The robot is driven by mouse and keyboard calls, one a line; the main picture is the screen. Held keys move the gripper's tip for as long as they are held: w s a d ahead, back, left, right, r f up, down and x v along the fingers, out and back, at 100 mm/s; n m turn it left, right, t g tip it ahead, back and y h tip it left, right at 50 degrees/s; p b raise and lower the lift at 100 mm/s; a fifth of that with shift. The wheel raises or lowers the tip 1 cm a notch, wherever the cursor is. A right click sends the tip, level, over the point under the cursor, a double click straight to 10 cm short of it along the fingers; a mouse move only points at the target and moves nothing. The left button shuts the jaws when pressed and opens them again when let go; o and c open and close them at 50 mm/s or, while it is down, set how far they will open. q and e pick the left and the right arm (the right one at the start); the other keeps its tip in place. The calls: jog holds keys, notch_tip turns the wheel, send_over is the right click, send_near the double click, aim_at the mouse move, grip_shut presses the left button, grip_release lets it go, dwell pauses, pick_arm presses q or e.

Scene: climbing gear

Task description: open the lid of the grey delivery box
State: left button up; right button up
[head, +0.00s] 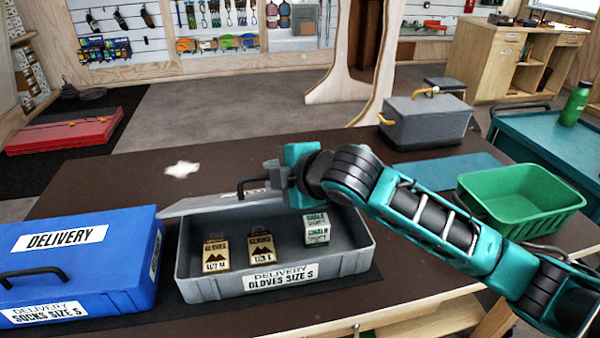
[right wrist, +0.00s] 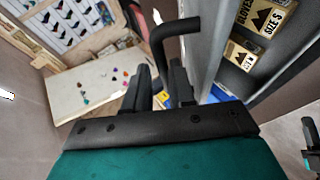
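The grey delivery box (head: 350,262) stands on the dark table, labelled "DELIVERY GLOVES SIZE S". Its lid (head: 212,204) is swung up and back at the rear edge, seen nearly edge-on, and the inside is exposed. Two tan glove boxes (head: 216,255) and a green-white chalk box (head: 317,229) lie inside. The black lid handle (head: 243,186) also shows in the right wrist view (right wrist: 163,40).
A closed blue delivery box (head: 120,268) stands close on the left. A grey toolbox (head: 425,120) stands behind. The table's back left is mostly clear.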

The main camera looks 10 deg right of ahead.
jog(key=v, duration=1)
jog(key=shift+s, duration=0.2)
jog(key=shift+d, duration=0.1)
